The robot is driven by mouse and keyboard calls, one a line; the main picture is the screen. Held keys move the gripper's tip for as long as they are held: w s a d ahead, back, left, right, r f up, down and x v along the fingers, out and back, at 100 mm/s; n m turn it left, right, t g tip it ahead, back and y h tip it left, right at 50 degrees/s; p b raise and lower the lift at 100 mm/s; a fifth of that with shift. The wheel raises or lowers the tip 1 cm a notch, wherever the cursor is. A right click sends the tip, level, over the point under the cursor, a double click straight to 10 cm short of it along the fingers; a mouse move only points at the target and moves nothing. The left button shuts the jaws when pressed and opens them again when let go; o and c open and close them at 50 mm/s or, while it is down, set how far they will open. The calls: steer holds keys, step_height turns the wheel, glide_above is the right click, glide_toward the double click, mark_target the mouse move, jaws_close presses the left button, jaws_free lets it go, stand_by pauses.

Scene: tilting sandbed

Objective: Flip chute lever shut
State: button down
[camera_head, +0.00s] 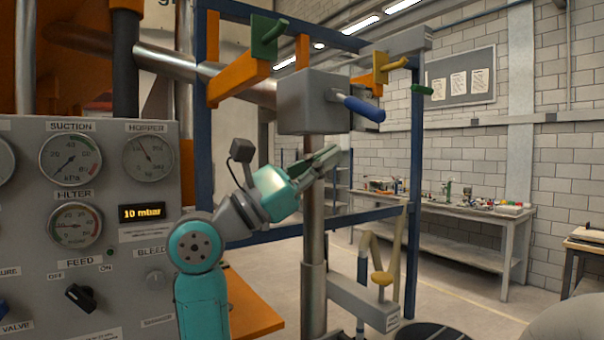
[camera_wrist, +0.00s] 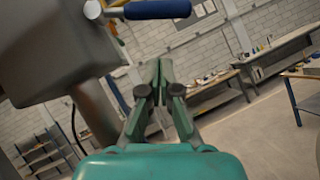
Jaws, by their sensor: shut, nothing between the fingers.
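A lever with a blue grip (camera_head: 364,108) sticks out to the right of a grey box (camera_head: 312,100) on a metal post. The grip also shows at the top of the wrist view (camera_wrist: 158,9), with the box (camera_wrist: 60,45) at its left. No label on this box is readable. My gripper (camera_head: 335,154) is below the box and lever in the head view, pointing up and right. In the wrist view my gripper's fingers (camera_wrist: 159,64) are together and empty, below the blue grip and apart from it in the picture.
A gauge panel (camera_head: 90,230) stands at the left, its display reading 10 mbar. A workbench (camera_head: 440,225) stands behind.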

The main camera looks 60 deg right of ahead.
mark_target(356, 105)
steer(key=s+r, duration=0.2)
steer(key=r, duration=0.1)
steer(key=s+d+r, duration=0.1)
steer(key=shift+r, duration=0.25)
